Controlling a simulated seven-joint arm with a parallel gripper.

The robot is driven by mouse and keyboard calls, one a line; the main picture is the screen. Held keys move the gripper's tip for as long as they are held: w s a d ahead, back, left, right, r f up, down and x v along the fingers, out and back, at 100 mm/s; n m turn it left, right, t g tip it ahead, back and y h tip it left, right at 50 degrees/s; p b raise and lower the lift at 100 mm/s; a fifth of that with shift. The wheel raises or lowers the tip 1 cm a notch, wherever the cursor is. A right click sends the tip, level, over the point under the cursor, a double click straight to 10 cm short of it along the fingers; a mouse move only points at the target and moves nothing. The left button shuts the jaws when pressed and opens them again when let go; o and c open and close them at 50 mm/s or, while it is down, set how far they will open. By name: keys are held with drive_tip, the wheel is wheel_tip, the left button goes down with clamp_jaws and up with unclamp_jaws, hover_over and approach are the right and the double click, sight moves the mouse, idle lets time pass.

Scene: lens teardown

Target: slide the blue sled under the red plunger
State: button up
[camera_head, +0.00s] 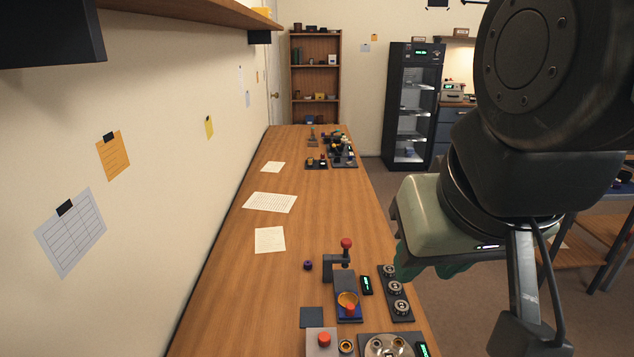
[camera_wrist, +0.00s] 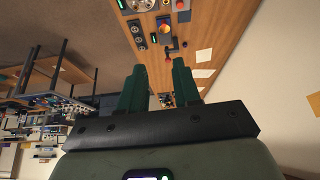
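The red plunger (camera_head: 346,243) stands on a dark bracket at the far end of a dark track on the wooden bench. The blue sled (camera_head: 350,319) sits at the near end of that track, apart from the plunger, with an orange cup (camera_head: 348,299) and something red on it. The sled (camera_wrist: 163,20) and the red plunger knob (camera_wrist: 168,57) also show small in the wrist view. My gripper (camera_head: 430,268) is up in the air to the right of the bench. In the wrist view its green fingers (camera_wrist: 158,64) are spread with nothing between them.
A small display (camera_head: 366,285) and a panel of several dials (camera_head: 396,293) stand right of the track. A red-button box (camera_head: 322,342) is nearer.

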drive_tip(key=w+d, duration=0.1)
drive_tip(key=w+d+n+h, duration=0.1)
drive_tip(key=w, duration=0.1)
drive_tip(key=w+n, duration=0.1)
drive_tip(key=w, duration=0.1)
drive_tip(key=shift+w+d+f+t, duration=0.15)
drive_tip(key=shift+d+f+t, duration=0.25)
clamp_jaws()
drive_tip(key=w+d+f+n+t, duration=0.1)
drive_tip(key=w+d+f+n, duration=0.4)
drive_tip(key=w, duration=0.4)
drive_tip(key=w+d+f+n, duration=0.35)
drive_tip(key=w+f, duration=0.25)
drive_tip(key=w, duration=0.2)
drive_tip(key=s+a+f+n+g+y, duration=0.1)
drive_tip(key=a+f+n+y, duration=0.1)
drive_tip(key=f, duration=0.9)
drive_tip(key=s+a+f+n+g+y, duration=0.1)
drive_tip(key=f+n+y, duration=0.4)
drive_tip(key=f, duration=0.6)
drive_tip(key=shift+s+a+n+g, duration=0.15)
drive_tip(key=shift+a+n+g, duration=0.35)
drive_tip(key=shift+a+n, duration=0.45)
